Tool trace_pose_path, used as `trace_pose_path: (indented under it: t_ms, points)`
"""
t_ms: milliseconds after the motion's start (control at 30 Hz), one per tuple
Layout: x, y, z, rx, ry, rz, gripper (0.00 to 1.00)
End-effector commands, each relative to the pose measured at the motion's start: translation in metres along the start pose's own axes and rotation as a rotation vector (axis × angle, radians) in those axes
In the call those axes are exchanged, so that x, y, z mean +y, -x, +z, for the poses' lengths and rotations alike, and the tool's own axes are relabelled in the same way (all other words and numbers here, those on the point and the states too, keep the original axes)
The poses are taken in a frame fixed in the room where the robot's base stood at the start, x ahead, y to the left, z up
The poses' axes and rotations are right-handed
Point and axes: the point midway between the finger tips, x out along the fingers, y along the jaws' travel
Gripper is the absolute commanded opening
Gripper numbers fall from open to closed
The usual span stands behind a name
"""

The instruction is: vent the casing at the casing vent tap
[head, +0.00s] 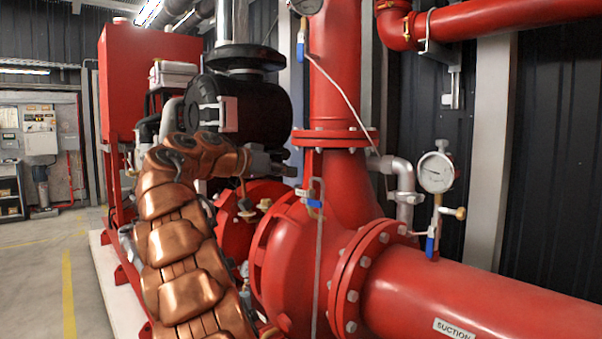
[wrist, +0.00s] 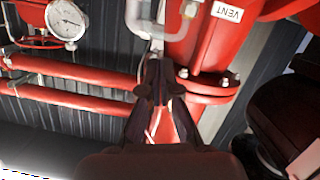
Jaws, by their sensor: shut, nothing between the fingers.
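The casing vent tap (head: 315,203) shows in the head view as a small blue lever and brass fitting on a thin grey bent pipe, on top of the red pump casing (head: 300,265). A small white tag hangs beside it. In the wrist view a white VENT label (wrist: 227,13) is at the top, near a grey bent pipe (wrist: 150,28). The tap's lever cannot be made out there. My gripper (wrist: 155,66) is shut and empty, its dark fingers together just below the bent pipe. In the head view it is partly hidden by my copper arm, left of and above the tap.
A pressure gauge (head: 436,173) with a blue-handled valve stands over the red suction pipe (head: 470,300) on the right. A black engine part (head: 245,105) is behind my arm. A vertical red pipe (head: 336,80) rises above the casing. Open floor (head: 40,270) is at left.

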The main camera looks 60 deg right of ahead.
Motion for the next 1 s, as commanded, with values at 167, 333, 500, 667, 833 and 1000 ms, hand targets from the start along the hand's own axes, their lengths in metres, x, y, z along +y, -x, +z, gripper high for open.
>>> trace_pose_path:
  t_ms: [167,333,500,667,833,1000]
  points:
    - [0.000,0.033,-0.002,0.004,0.000,-0.003,0.00]
    - [0.001,0.045,-0.001,0.001,-0.001,-0.001,0.00]
    - [0.001,0.046,0.000,0.001,-0.001,-0.001,0.00]
    - [0.001,0.046,0.000,0.001,-0.001,-0.001,0.00]
    - [0.001,0.046,0.000,0.001,0.000,-0.001,0.00]
    - [0.001,0.048,-0.001,-0.001,0.005,-0.004,0.00]
